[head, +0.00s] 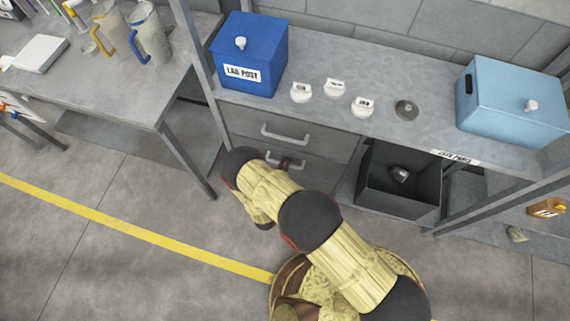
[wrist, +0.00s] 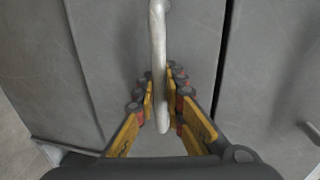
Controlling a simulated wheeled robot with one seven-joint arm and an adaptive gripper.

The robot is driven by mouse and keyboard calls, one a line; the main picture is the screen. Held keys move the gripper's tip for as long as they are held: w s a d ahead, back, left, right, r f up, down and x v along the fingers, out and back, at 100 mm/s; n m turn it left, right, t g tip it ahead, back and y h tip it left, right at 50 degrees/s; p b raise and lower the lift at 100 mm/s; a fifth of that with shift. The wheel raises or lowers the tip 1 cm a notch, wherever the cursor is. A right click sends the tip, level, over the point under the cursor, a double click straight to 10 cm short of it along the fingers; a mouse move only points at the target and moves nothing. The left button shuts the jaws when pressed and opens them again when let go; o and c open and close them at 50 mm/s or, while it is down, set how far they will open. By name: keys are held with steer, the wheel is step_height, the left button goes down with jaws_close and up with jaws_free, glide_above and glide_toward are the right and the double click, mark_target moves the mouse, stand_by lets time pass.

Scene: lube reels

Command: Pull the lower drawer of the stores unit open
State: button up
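The stores unit has a grey upper drawer (head: 330,143) and, below it, the lower drawer (head: 322,173). Both look shut, though my arm covers part of the lower one. The lower drawer's pale bar handle (head: 299,166) shows just past my arm's end. In the wrist view the handle (wrist: 158,50) runs upright in the picture, between the two fingers of my gripper (wrist: 160,92). The finger pads look closed against both sides of the bar. In the head view my gripper (head: 286,163) is mostly hidden at the handle.
An open dark bin (head: 398,205) stands right of the drawers. The unit's top holds a blue lab post box (head: 250,75), a light blue box (head: 510,100) and small labelled knobs. A bench leg (head: 188,160) stands to the left. Floor in front is clear around a yellow line (head: 130,229).

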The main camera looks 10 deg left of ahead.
jaws_close()
stand_by(0.4)
